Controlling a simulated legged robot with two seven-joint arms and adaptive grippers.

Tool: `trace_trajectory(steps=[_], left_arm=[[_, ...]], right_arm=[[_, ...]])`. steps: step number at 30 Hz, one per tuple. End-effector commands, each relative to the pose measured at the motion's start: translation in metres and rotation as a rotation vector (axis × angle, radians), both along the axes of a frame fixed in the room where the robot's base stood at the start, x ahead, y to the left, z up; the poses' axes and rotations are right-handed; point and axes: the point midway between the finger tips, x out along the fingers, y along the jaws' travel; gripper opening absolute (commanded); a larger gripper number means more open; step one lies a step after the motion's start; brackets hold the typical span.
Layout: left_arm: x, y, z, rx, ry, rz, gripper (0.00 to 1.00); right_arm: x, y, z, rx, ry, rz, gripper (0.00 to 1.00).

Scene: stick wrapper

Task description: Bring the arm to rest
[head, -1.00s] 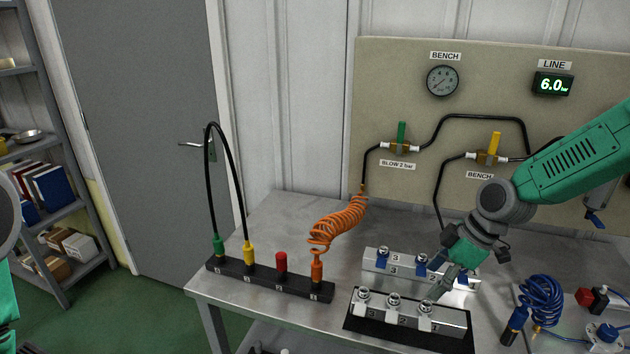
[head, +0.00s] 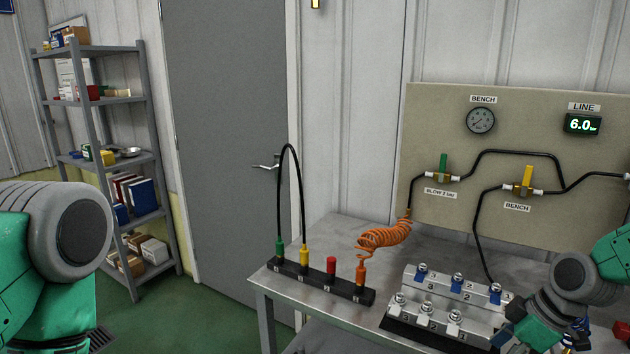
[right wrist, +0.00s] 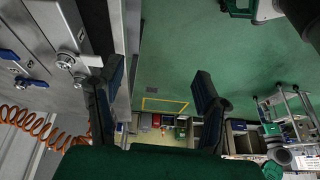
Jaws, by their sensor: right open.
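My right arm enters the head view at the lower right, and its gripper (head: 500,338) is low over the bench (head: 345,232), beside the front grey block (head: 430,328) with numbered fittings. In the right wrist view the right gripper's (right wrist: 156,98) two dark fingers are wide apart with nothing between them. Beyond them lie the bench edge and green floor. My left arm fills the lower left of the head view; its gripper is out of frame.
The rear numbered block (head: 455,285), orange coiled hose (head: 385,236) and black holder strip (head: 318,282) stand on the bench. The gauge panel (head: 440,120) is behind. A shelf rack (head: 165,200) stands at the left. Green floor (right wrist: 185,50) is open beyond the bench edge.

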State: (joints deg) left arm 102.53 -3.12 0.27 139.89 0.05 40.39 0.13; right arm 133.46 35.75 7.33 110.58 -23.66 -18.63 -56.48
Motion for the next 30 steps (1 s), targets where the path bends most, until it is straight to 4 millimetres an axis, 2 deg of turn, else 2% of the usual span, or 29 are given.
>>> trace_trajectory(steps=[1, 7, 14, 17, 21, 22, 24, 27, 30], left_arm=[[0.000, 0.000, -0.005, 0.000, -0.001, 0.000, 0.40], [0.001, 0.000, -0.016, 0.000, -0.002, 0.000, 0.40], [0.001, 0.000, -0.036, 0.000, -0.001, 0.000, 0.40], [0.001, 0.000, -0.050, 0.000, -0.001, 0.000, 0.40], [0.001, 0.000, -0.075, 0.000, 0.000, 0.000, 0.40], [0.001, 0.000, -0.079, 0.000, 0.000, 0.000, 0.40], [0.001, 0.000, -0.088, 0.000, 0.000, 0.000, 0.40], [0.001, 0.000, -0.096, 0.000, 0.000, 0.000, 0.40], [0.001, 0.000, -0.098, 0.000, 0.000, 0.000, 0.40]], right_arm=[[-0.004, 0.005, -0.013, -0.003, 0.017, -0.015, 0.60], [-0.026, 0.025, -0.053, -0.003, 0.071, -0.117, 0.60], [-0.074, 0.052, -0.121, -0.023, 0.162, -0.296, 0.60], [-0.110, 0.063, -0.163, -0.049, 0.215, -0.414, 0.60], [-0.181, 0.072, -0.225, -0.115, 0.281, -0.630, 0.60], [-0.196, 0.072, -0.235, -0.130, 0.287, -0.674, 0.60], [-0.225, 0.070, -0.251, -0.161, 0.293, -0.764, 0.60], [-0.254, 0.066, -0.264, -0.193, 0.288, -0.858, 0.60], [-0.267, 0.063, -0.267, -0.206, 0.277, -0.905, 0.60]])
